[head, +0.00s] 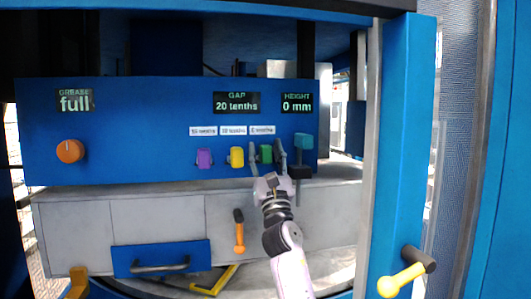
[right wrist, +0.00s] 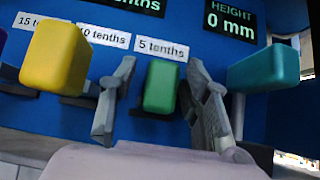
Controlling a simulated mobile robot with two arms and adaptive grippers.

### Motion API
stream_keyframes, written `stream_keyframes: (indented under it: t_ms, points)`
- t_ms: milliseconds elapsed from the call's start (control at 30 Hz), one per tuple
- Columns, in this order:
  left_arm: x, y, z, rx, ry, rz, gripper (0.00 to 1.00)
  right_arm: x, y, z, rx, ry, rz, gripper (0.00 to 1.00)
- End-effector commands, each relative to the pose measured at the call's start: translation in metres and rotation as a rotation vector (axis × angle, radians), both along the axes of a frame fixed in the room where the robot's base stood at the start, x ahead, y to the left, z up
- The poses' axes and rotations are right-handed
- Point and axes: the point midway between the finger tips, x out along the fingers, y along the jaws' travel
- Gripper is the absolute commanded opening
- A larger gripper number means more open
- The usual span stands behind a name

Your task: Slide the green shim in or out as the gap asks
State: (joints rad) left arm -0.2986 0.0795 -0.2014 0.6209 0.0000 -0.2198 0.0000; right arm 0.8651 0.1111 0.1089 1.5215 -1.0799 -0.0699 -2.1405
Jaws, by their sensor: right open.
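The green shim (head: 266,153) sits in the blue panel (head: 130,130) under the "5 tenths" label; it also shows in the right wrist view (right wrist: 161,87). There it appears smaller than the yellow shim (right wrist: 55,58), which seems to stick out further. The gap display (head: 237,103) reads 20 tenths. My right gripper (head: 267,148) is open, with one finger on each side of the green shim. In the right wrist view its fingers (right wrist: 162,66) show gaps to the shim on both sides. My left gripper is not in view.
Left of the green shim are the yellow shim (head: 236,156) and the purple shim (head: 204,158). A teal block (head: 304,141) stands close to the right finger. An orange knob (head: 70,151) is far left. A blue post (head: 405,150) rises at the right.

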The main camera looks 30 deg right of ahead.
Motion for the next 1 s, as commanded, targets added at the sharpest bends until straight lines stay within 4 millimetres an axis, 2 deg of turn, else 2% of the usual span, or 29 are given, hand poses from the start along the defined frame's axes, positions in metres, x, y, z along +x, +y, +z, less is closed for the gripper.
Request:
stream_keyframes:
  t_ms: [67,633,1000]
  points:
    - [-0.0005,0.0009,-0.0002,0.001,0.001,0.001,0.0,-0.0001,-0.0001,-0.0001,0.0,0.0,0.0,0.39]
    - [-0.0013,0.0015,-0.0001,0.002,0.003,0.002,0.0,-0.0004,0.0,-0.0001,0.0,0.0,0.0,0.01]
    - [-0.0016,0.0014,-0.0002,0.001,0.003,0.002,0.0,-0.0004,0.0,-0.0001,0.0,0.0,0.0,0.0]
